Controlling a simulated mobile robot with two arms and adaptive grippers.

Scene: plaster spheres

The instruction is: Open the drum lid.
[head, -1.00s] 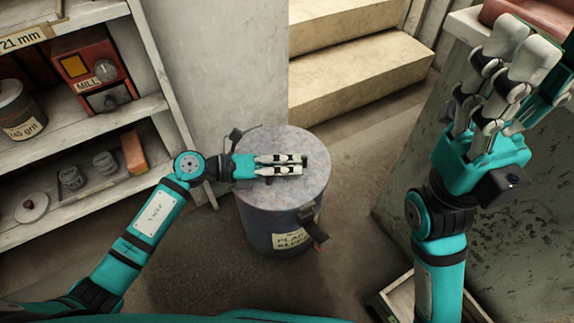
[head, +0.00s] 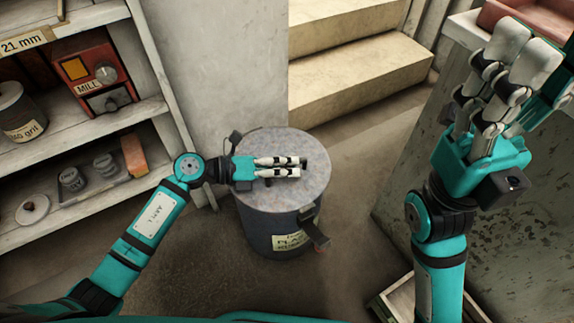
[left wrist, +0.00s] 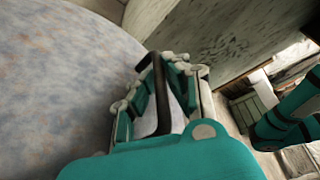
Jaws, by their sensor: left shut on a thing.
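The drum (head: 262,232) is a dark grey cylinder with a paper label on its front. Its lid (head: 300,200) is a mottled grey disc lying over the top. My left gripper (head: 304,167) reaches across the lid from the left. In the left wrist view its fingers (left wrist: 165,80) are shut on a dark bar handle (left wrist: 158,95), with the lid (left wrist: 60,85) beside them. A dark latch (head: 315,232) sticks out from the drum's front right side. My right gripper (head: 517,62) is raised at the right, away from the drum; its finger gap is unclear.
Pale steps (head: 360,75) rise behind the drum. A shelf (head: 95,205) with a red mill box (head: 92,72) and small pots stands at the left. A worn grey bench (head: 430,190) stands at the right, and an open box (head: 392,300) lies low in front of it.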

